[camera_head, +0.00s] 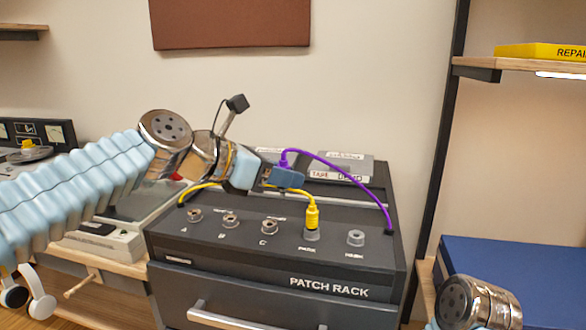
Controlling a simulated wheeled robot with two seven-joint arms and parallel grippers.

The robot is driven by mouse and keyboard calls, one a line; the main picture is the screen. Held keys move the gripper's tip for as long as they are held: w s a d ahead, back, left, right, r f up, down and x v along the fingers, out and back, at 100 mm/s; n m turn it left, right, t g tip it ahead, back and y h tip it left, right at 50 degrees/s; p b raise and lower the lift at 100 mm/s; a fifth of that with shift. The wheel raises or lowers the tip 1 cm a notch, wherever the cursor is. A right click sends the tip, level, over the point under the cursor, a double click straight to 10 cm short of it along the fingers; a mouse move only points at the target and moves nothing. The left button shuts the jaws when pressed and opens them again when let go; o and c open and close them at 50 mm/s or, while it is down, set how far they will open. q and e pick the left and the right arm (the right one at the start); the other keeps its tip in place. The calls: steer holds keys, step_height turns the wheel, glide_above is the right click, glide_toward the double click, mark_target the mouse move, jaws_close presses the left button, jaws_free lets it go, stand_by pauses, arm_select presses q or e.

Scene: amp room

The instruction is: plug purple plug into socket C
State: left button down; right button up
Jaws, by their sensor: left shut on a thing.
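My left gripper (285,179) is shut above the patch rack (375,264), with its fingers at the end of the purple cable. The purple plug (283,160) shows only as a small part at the fingers; the rest is hidden by them. Its purple cable (345,167) arcs right and down to the rack's right edge. Socket C (268,227) is an empty metal ring on the rack top, below and slightly left of the fingers. The plug is apart from it. Only part of my right arm shows at bottom right; its gripper is out of view.
A yellow plug (312,217) stands in the PARK socket, right of socket C; its yellow cable passes behind my left gripper. Sockets A (194,214) and B (230,221) and the far-right socket (356,238) are empty. A labelled box (345,167) stands behind.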

arm_select(q)
steer(key=w+a+f+b, duration=0.1)
steer(key=f, duration=0.1)
steer(key=w+a+f+b, duration=0.1)
steer(key=f, duration=0.1)
steer(key=w+f+b, duration=0.1)
steer(key=w+f, duration=0.1)
steer(key=shift+a+f, duration=0.15)
steer(key=shift+a, duration=0.25)
steer(key=shift+f, duration=0.6)
stand_by(0.4)
steer(key=shift+f+b, duration=0.5)
steer(key=shift+f, duration=0.45)
stand_by(0.4)
steer(key=c, duration=0.8)
jaws_free()
